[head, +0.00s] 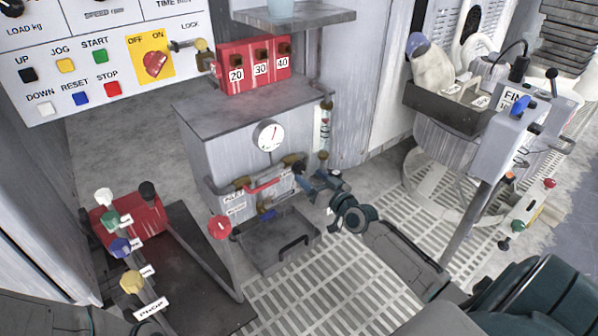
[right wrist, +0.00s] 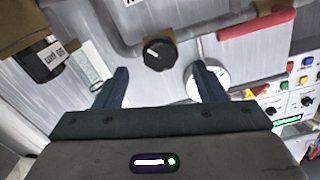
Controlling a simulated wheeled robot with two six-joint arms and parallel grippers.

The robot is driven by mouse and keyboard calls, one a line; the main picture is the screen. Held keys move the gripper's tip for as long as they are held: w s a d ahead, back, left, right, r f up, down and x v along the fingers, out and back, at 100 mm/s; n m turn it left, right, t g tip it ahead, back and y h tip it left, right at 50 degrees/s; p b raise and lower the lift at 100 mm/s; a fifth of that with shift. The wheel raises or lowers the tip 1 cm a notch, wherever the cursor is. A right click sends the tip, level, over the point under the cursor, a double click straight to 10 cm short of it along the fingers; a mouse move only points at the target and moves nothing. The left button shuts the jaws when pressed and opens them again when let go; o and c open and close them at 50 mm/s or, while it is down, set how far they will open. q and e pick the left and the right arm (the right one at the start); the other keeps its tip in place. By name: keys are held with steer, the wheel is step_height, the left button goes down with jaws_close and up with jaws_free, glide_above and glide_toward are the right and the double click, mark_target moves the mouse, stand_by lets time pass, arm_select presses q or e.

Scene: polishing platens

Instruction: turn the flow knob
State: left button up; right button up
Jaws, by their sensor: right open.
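A black round flow knob (right wrist: 158,54) with a pale pointer mark shows in the right wrist view, on the grey metal cabinet front. It lies ahead of my right gripper (right wrist: 159,76), between the lines of its two fingers. The fingers are spread apart with nothing between them, and I see no contact with the knob. In the head view my right gripper (head: 318,181) is at the right end of the cabinet's front piping. My left gripper is not in view.
A round gauge (head: 269,136) is on the grey cabinet (head: 225,120); a red-handled lever (head: 266,184) runs below it. A clear tube (head: 324,127) stands at the cabinet's right corner. A tray with a handle (head: 270,240) lies below.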

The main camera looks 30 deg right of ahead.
mark_target(302, 170)
steer(key=w, duration=0.2)
steer(key=w+b, duration=0.1)
steer(key=w, duration=0.3)
steer(key=shift+w+a+b, duration=0.25)
steer(key=shift+a+b, duration=0.05)
steer(key=shift+b, duration=0.1)
steer(key=c, duration=1)
steer(key=shift+o, duration=0.2)
steer(key=shift+m, duration=0.4)
steer(key=shift+d+m, duration=0.1)
steer(key=shift+m, duration=2.7)
steer(key=shift+f, duration=0.1)
steer(key=o, duration=1)
steer(key=shift+c, duration=0.2)
